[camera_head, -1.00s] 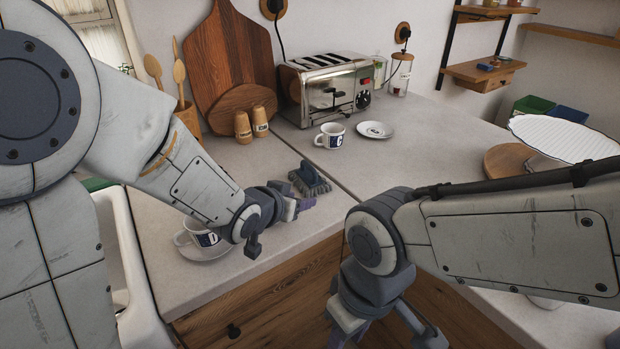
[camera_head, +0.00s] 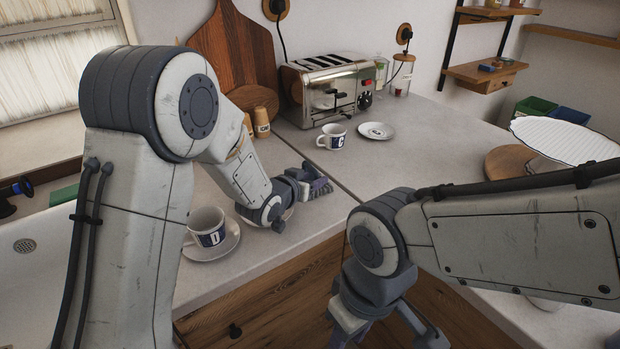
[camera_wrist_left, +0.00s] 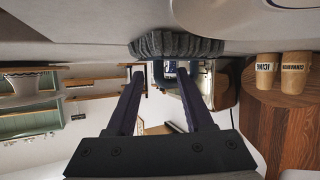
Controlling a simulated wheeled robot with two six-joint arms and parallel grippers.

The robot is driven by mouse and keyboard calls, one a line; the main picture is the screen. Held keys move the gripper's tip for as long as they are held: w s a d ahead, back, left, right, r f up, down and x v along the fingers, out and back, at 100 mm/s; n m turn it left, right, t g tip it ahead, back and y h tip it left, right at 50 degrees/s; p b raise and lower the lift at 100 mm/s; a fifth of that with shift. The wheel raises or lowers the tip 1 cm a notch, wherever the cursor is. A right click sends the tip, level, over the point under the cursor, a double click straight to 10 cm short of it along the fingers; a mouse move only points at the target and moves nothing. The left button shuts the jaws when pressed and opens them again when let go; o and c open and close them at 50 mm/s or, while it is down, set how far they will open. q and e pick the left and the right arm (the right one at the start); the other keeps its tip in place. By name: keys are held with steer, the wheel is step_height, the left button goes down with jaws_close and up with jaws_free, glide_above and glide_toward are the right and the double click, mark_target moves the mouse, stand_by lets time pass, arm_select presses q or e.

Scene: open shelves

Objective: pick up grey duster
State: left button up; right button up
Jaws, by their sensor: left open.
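The grey duster (camera_head: 311,171) lies on the grey counter near its front edge, partly hidden behind my left gripper (camera_head: 318,187) in the head view. In the left wrist view the duster's grey fluffy edge (camera_wrist_left: 177,45) shows at the top centre, just beyond the fingertips.
A cup marked D (camera_head: 208,229) on a saucer stands left of my left gripper. A cup marked C (camera_head: 332,137), a small plate (camera_head: 376,130) and a toaster (camera_head: 327,88) stand behind. Wooden shakers (camera_wrist_left: 280,72) show at the wrist view's right. The counter right of the duster is clear.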

arm_select(q)
steer(key=shift+w+d+f, duration=0.25)
steer(key=shift+w, duration=0.2)
jaws_close()
steer(key=shift+r, duration=0.15)
step_height(320, 180, up, 4)
steer(key=shift+d+r, duration=0.1)
steer(key=shift+r, duration=0.1)
steer(key=s+d+r, duration=0.2)
steer(key=d+r, duration=0.1)
steer(key=d, duration=0.2)
steer(key=s+d+r+b, duration=0.1)
steer(key=s+d+r, duration=0.1)
steer(key=d, duration=0.3)
steer(key=shift+s+d+r, duration=0.25)
steer(key=shift+s+r, duration=0.15)
steer(key=shift+r, duration=0.3)
